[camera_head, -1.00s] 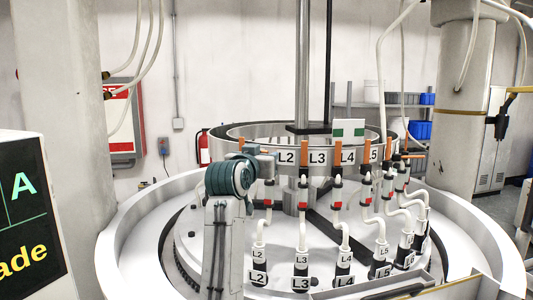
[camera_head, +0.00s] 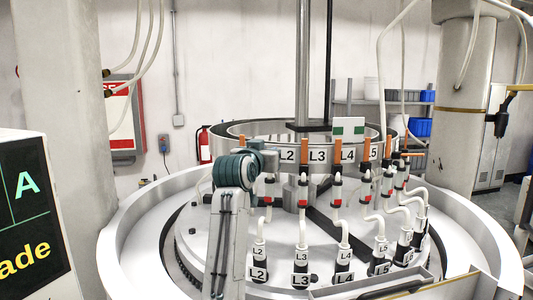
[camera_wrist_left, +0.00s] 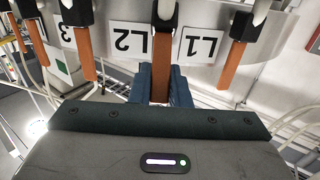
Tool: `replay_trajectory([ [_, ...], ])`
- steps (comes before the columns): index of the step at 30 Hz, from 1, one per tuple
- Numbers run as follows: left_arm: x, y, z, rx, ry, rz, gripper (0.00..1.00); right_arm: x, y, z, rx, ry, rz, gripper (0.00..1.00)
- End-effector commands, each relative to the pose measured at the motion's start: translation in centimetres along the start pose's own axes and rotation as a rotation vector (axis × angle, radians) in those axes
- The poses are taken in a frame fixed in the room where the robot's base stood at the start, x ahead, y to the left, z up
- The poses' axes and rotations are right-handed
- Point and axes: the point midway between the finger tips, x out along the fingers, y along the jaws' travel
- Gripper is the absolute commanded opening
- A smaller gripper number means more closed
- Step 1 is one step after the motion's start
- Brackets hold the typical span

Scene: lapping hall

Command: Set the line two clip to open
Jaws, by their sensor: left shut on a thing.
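The line two clip (camera_head: 269,190) is a black-and-white fitting with a red mark. It stands on the ring machine above the hose tagged L2 (camera_head: 258,274). Its L2 plate (camera_head: 287,156) is just right of it on the rim. My left gripper (camera_head: 268,160) is at the top of this clip and hides its lever in the head view. In the left wrist view the orange lever (camera_wrist_left: 161,70) sits between the blue fingers of my gripper (camera_wrist_left: 161,90), which are shut on it. Whether the lever is open or closed I cannot tell. My right gripper is out of view.
Similar upright orange levers stand close to the right, starting with the L3 lever (camera_head: 304,155). In the left wrist view the neighbouring L1 lever (camera_wrist_left: 232,64) is near my gripper. A dark display (camera_head: 30,215) stands at the left edge.

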Motion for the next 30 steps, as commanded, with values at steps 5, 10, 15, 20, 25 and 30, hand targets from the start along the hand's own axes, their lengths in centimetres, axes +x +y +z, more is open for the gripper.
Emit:
replay_trajectory([
  [5,0.5,0.0,-0.5,0.003,-0.091,0.001,0.0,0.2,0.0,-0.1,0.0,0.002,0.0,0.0],
  [10,1.3,-0.1,-1.1,0.003,-0.26,-0.001,0.0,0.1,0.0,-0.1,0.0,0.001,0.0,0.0],
  [15,2.0,0.0,-1.3,0.002,-0.406,0.0,0.0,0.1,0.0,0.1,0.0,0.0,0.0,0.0],
  [20,2.4,0.0,-1.3,0.0,-0.479,-0.001,0.0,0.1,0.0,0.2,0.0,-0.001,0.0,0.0],
  [25,2.4,0.0,-1.3,-0.001,-0.493,-0.001,0.0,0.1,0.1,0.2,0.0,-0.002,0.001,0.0],
  [30,2.4,0.0,-1.3,0.0,-0.492,-0.001,0.0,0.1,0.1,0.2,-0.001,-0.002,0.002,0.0],
])
